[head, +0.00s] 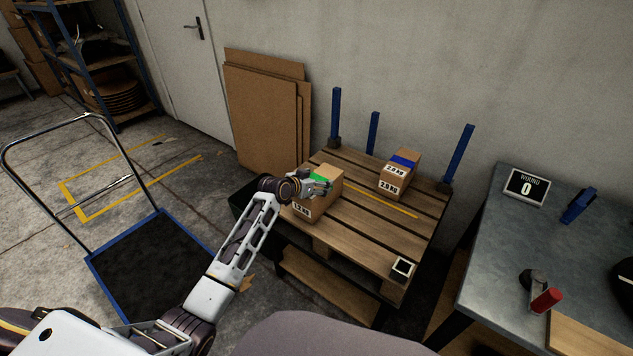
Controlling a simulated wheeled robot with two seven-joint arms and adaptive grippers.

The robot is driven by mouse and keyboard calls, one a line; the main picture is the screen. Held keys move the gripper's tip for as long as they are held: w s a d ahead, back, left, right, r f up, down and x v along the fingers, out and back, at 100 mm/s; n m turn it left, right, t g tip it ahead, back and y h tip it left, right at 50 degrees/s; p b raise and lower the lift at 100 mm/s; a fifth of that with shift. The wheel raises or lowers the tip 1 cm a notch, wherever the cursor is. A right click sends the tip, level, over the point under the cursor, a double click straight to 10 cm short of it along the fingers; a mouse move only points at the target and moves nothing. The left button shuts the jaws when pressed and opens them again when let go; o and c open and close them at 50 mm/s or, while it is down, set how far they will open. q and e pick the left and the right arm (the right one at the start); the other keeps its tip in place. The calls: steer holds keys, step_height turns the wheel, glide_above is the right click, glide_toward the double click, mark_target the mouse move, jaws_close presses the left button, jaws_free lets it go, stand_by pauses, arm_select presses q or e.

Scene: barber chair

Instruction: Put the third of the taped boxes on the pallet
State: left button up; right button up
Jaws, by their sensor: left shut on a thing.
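The wooden pallet (365,240) is in the middle of the head view, on a low dark stand. A cardboard box with blue tape (401,174) and a "2.0 KG" label sits at its back right. A second cardboard box with green tape (311,207) is at the pallet's left side. My left gripper (322,183) is shut on this green-taped box at its top. The gripper hides part of the box. I cannot tell whether the box bears fully on the slats. My right gripper is not in view.
Blue posts (459,153) stand along the pallet's back. A small black-and-white marker (402,267) is at the front right corner. An empty cart (150,265) is at left. The pallet's front is clear.

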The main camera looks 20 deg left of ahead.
arm_select(q)
steer(key=o, duration=2)
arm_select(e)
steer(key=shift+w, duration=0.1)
arm_select(q)
steer(key=shift+s+r, duration=0.1)
steer(key=shift+r, duration=0.05)
steer(key=shift+s+a+r, duration=0.2)
steer(key=shift+s, duration=0.2)
steer(key=shift+s+a+r+p, duration=0.2)
steer(key=shift+s+r+p, duration=0.15)
steer(key=shift+s, duration=0.25)
steer(key=p+v, duration=0.1)
steer(key=v, duration=0.8)
steer(key=shift+s+p, duration=0.15)
steer(key=shift+p, duration=0.25)
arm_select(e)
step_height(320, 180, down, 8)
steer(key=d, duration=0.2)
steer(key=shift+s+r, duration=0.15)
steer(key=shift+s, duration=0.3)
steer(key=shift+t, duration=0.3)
